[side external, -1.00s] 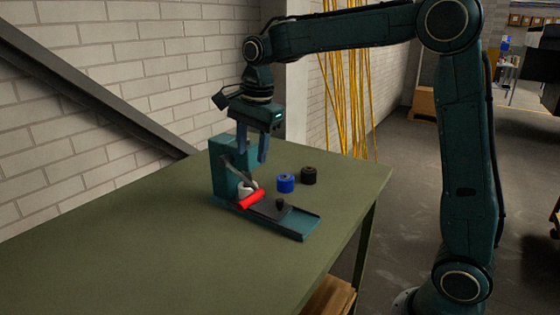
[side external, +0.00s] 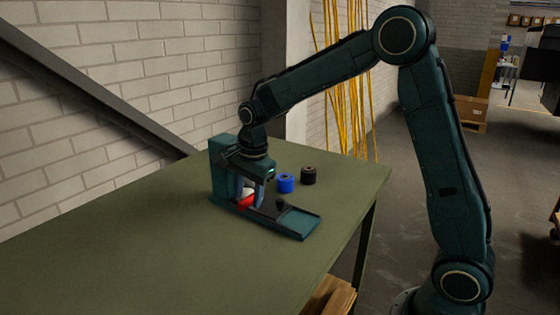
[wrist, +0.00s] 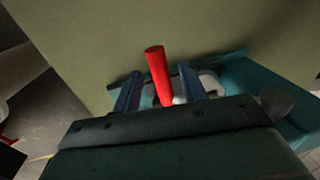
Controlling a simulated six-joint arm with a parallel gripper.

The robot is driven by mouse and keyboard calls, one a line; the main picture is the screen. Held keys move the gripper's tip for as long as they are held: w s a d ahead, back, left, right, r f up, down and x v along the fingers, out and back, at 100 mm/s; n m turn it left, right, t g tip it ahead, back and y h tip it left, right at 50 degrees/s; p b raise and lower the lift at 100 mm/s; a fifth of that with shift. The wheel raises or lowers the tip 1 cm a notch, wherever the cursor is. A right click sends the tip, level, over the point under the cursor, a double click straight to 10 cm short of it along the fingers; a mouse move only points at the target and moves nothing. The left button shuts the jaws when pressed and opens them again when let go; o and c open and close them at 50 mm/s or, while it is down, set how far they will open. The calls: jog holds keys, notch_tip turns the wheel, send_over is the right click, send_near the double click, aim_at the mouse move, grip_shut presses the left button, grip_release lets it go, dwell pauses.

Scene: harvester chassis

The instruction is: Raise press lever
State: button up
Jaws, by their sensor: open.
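The press (side external: 222,158) is a teal upright block on a flat base near the far end of the table. Its lever has a red handle (side external: 246,202), which is low over the base and partly hidden by my gripper. In the wrist view the red handle (wrist: 158,72) lies between the two blue fingers. My gripper (side external: 253,197) is open and down at the handle, with a finger on either side of it; the wrist view also shows my gripper (wrist: 160,85). I cannot tell whether either finger touches the handle. A white round part (wrist: 179,99) shows beside the handle.
A blue cylinder (side external: 286,183) and a black cylinder (side external: 308,175) stand on the green table (side external: 150,235) right of the press. A small dark knob (side external: 281,204) sits on the press base. A brick wall (side external: 100,90) is behind. The table's near left is clear.

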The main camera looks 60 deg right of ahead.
jog(key=shift+f, duration=0.35)
grip_shut()
